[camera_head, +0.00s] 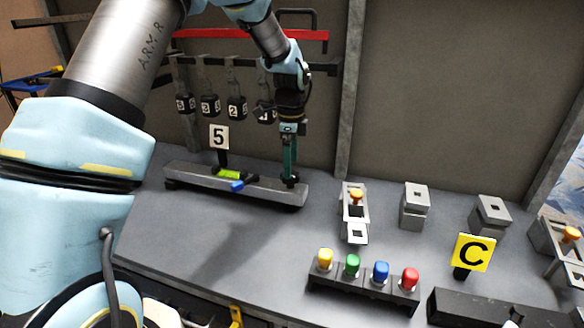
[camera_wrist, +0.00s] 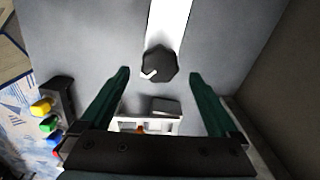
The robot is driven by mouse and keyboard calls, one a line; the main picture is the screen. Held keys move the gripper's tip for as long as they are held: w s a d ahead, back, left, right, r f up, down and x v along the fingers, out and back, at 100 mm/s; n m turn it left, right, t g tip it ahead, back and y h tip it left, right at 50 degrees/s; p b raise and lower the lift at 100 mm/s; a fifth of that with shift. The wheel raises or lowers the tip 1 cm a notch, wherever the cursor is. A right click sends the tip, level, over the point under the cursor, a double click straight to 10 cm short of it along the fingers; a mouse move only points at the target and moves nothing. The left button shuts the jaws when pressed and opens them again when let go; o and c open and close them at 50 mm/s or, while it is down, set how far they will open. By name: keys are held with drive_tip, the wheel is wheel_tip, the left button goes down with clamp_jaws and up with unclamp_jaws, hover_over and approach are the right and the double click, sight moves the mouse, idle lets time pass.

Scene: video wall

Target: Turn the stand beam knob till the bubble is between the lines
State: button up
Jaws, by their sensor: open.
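The stand beam (camera_head: 255,190) is a long grey bar lying on the table, with sign 5 behind it. A green bubble level (camera_head: 228,174) sits on it, next to a blue piece (camera_head: 240,184). The bubble and its lines are too small to make out. The black knob (camera_wrist: 160,64) with a white pointer mark shows in the wrist view, at the end of a bright strip. My gripper (camera_head: 290,176) points down over the right end of the beam. In the wrist view my gripper (camera_wrist: 159,74) is open, with the knob between the fingertip lines; I cannot tell whether they touch it.
Several numbered black weights (camera_head: 210,104) hang from a rail behind the beam. A block with yellow, green, blue and red buttons (camera_head: 365,283) stands at the front right. Grey brackets (camera_head: 415,205) and a yellow C sign (camera_head: 472,253) are farther right. The table left of the buttons is clear.

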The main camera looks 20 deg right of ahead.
drive_tip(key=shift+f, duration=1.55)
drive_tip(key=shift+a, duration=0.1)
drive_tip(key=c, duration=1.4)
